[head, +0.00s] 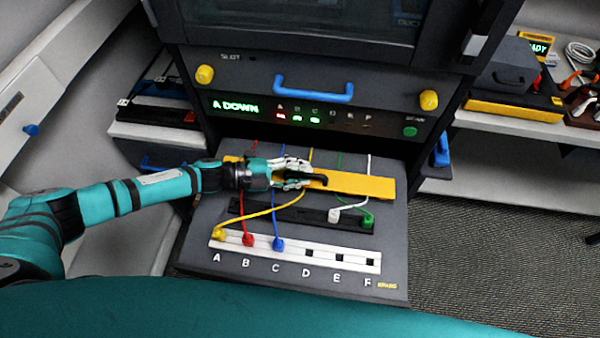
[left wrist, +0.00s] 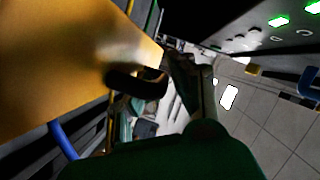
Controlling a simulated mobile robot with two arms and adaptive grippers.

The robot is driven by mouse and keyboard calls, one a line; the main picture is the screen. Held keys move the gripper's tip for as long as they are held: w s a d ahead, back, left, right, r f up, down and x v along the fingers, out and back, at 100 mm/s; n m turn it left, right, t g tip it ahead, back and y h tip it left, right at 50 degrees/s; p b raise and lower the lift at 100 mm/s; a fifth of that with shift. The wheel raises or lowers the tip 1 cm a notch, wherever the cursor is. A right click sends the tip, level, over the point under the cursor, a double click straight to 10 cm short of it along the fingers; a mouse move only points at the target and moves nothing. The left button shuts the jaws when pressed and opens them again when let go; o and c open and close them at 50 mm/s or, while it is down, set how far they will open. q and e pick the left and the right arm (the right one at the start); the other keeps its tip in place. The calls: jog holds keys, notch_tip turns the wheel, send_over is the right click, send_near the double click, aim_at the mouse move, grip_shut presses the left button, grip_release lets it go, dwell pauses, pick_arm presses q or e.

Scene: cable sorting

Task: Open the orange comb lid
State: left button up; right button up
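The orange comb lid (head: 360,185) is a long flat bar lying across the sloped dark panel, with coloured cables running under it. It appears closed. Its black handle (head: 318,180) sticks up near the middle. My left gripper (head: 303,175) is at the handle's left end, its fingers apart above and below it; firm contact cannot be made out. In the left wrist view the lid (left wrist: 60,70) fills the upper left, with the handle (left wrist: 138,83) close beside a dark finger (left wrist: 195,80). My right gripper is not in view.
A white socket strip (head: 320,253) lettered A to F holds yellow, red and blue plugs at A, B and C. White and green plugs sit in a black strip (head: 290,212). Behind stands a display (head: 235,106) reading "A DOWN" and a blue drawer handle (head: 313,88).

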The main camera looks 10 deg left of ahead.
pick_arm(q)
jog(key=shift+c, duration=0.3)
grip_shut()
